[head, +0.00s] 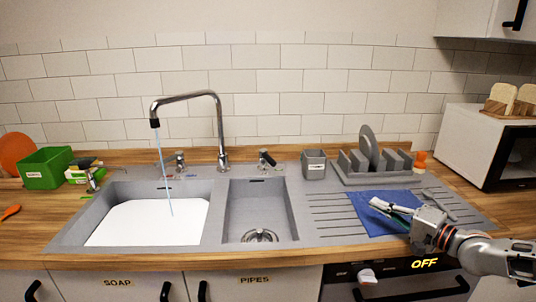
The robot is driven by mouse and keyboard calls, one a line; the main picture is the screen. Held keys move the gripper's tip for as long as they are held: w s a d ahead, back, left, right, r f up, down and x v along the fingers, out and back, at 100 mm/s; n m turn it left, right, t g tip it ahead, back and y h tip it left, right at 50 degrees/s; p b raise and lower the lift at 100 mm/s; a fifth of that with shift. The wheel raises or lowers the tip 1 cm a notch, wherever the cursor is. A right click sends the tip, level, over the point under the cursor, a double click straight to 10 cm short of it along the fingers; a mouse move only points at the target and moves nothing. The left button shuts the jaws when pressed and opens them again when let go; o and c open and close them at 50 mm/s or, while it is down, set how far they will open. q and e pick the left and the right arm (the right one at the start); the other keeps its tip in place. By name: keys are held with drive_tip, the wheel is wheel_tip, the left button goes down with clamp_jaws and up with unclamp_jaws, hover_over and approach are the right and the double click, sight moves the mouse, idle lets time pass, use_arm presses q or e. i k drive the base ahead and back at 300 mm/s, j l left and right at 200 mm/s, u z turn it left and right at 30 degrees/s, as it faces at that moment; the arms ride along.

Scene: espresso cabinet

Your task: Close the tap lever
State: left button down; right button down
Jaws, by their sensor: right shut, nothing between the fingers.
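A chrome tap (221,125) stands behind the double sink, and its spout bends over to the left basin. Water (165,180) runs from it into that basin. Two small levers flank the tap, a left one (180,160) and a right one (266,158); how far each is turned I cannot tell. My right gripper (382,206) is shut and empty, above the blue cloth on the drainboard. It is well to the right of both levers. My left gripper is not in view.
The left basin (212,212) holds white-looking water. A blue cloth (362,218) lies on the ribbed drainboard. A grey cup (314,163) and a dish rack (350,178) with a plate stand behind it. A green box (45,168) is at left and a microwave (470,140) at right.

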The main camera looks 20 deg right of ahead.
sight(262, 152)
drive_tip(key=i+j, duration=0.25)
drive_tip(key=i, duration=0.2)
drive_tip(key=i+j, duration=0.2)
drive_tip(key=i, duration=0.3)
